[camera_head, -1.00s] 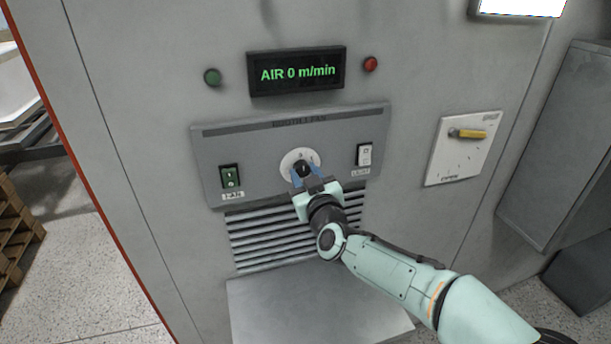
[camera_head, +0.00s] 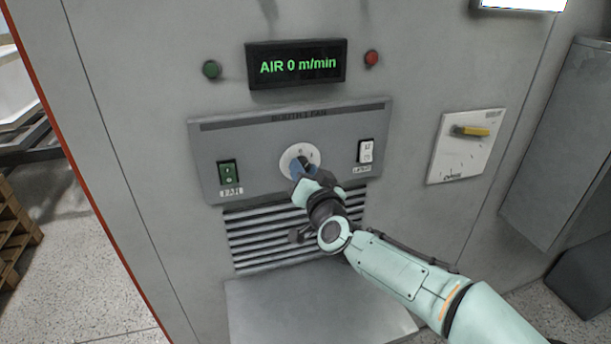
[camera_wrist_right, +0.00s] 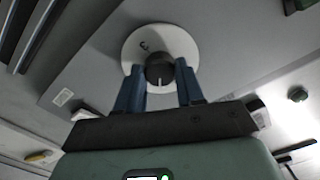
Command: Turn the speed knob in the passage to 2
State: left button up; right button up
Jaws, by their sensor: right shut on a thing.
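The black speed knob (camera_wrist_right: 159,70) sits on a round white dial (camera_head: 299,155) in the middle of the grey fan panel (camera_head: 260,135). My right gripper (camera_head: 302,169) reaches it from below and is shut on it. In the right wrist view, the blue fingers (camera_wrist_right: 160,82) stand on either side of the knob, whose white pointer line faces the gripper. The dial's marks are partly hidden and too small to read surely. The display (camera_head: 297,64) above reads "AIR 0 m/min". My left gripper is not in view.
A green switch (camera_head: 228,174) is left of the dial and a white switch (camera_head: 365,151) right. A vent grille (camera_head: 255,240) lies below. Green (camera_head: 211,69) and red (camera_head: 372,58) lamps flank the display. A yellow-handled switch plate (camera_head: 446,160) is further right.

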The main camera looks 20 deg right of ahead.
pick_arm(q)
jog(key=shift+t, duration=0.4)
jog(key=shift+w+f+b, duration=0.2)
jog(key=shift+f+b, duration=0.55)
jog(key=shift+b, duration=0.1)
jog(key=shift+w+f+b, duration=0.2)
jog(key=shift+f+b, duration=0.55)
jog(key=shift+b, duration=0.15)
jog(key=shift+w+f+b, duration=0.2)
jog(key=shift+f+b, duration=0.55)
jog(key=shift+b, duration=0.1)
pick_arm(e)
jog(key=shift+m, duration=7.9)
jog(key=o, duration=1)
jog(key=shift+o, duration=0.2)
jog(key=shift+s, duration=0.1)
pick_arm(q)
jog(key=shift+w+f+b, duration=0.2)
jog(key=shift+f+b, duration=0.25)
jog(key=shift+b, duration=0.05)
pick_arm(e)
jog(key=s, duration=1.3)
jog(key=shift+d, duration=0.25)
